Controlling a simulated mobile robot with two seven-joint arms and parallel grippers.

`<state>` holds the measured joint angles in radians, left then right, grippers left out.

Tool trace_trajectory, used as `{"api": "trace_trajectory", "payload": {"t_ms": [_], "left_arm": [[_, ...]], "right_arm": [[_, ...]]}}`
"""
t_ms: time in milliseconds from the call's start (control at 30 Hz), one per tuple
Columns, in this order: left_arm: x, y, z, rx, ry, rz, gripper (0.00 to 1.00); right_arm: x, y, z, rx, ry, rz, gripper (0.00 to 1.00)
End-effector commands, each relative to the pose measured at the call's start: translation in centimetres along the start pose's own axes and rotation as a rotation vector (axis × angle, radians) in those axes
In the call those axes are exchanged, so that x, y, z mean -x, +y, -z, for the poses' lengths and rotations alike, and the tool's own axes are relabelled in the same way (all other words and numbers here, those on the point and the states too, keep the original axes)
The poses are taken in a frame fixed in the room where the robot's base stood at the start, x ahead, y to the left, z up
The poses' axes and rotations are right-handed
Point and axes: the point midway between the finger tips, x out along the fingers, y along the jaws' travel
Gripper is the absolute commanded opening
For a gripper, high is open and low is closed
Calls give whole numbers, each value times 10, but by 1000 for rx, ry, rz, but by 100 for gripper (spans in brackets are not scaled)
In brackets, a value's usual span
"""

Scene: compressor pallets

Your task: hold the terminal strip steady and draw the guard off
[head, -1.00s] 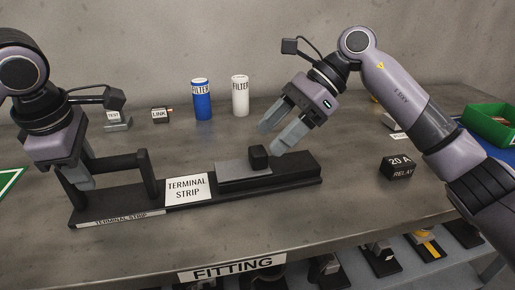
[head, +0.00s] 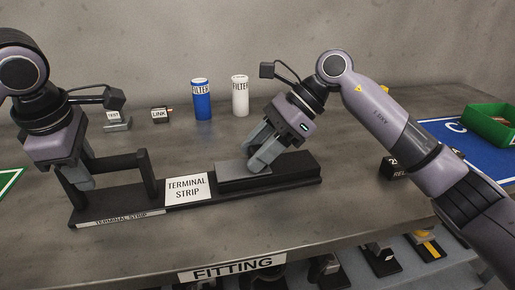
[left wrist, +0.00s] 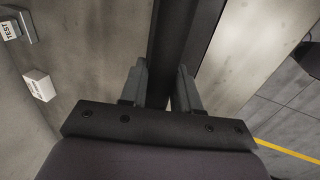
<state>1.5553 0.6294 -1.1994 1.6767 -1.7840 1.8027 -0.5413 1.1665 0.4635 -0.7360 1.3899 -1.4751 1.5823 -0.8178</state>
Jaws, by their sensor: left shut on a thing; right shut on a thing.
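The terminal strip (head: 310,179) is a long black base lying on the table, with a black handle frame (head: 118,161) at its left end and a white label (head: 188,189) in the middle. The guard (head: 232,171) is a grey plate with a small black knob, on the right part of the strip. My left gripper (head: 78,180) is shut on the handle; the left wrist view shows the black bar between its fingers (left wrist: 160,85). My right gripper (head: 257,160) is shut on the guard's knob, which its fingers hide.
A blue filter (head: 202,100) and a white filter (head: 240,96) stand behind the strip. The test block (head: 116,120) and link (head: 160,115) lie at back left. A relay (head: 393,168) is partly behind my right arm. A green bin (head: 490,122) sits at far right.

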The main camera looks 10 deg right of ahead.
Motion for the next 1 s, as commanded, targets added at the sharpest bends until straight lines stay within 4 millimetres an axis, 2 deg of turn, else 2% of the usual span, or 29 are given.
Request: {"api": "trace_trajectory", "payload": {"t_ms": [33, 433, 567, 833, 867, 900, 933, 1000], "left_arm": [[-6, -2, 2, 1, 8, 10, 0], [-6, -2, 2, 0, 8, 12, 0], [-6, -2, 2, 0, 9, 12, 0], [-6, -2, 3, 1, 10, 13, 0], [-6, -2, 3, 1, 10, 13, 0], [-6, -2, 3, 1, 10, 13, 0], [-6, -2, 3, 2, 11, 13, 0], [-6, -2, 3, 2, 11, 13, 0]], "right_arm": [[3, -1, 4, -2, 1, 3, 0], [64, -2, 64, -5, 3, 6, 0], [71, -1, 72, -3, 3, 5, 0], [73, -1, 73, -4, 5, 6, 0], [73, -1, 73, -4, 5, 7, 50], [73, -1, 73, -4, 5, 7, 63], [73, -1, 73, -4, 5, 6, 68], [72, -1, 72, -3, 4, 5, 68]]}}
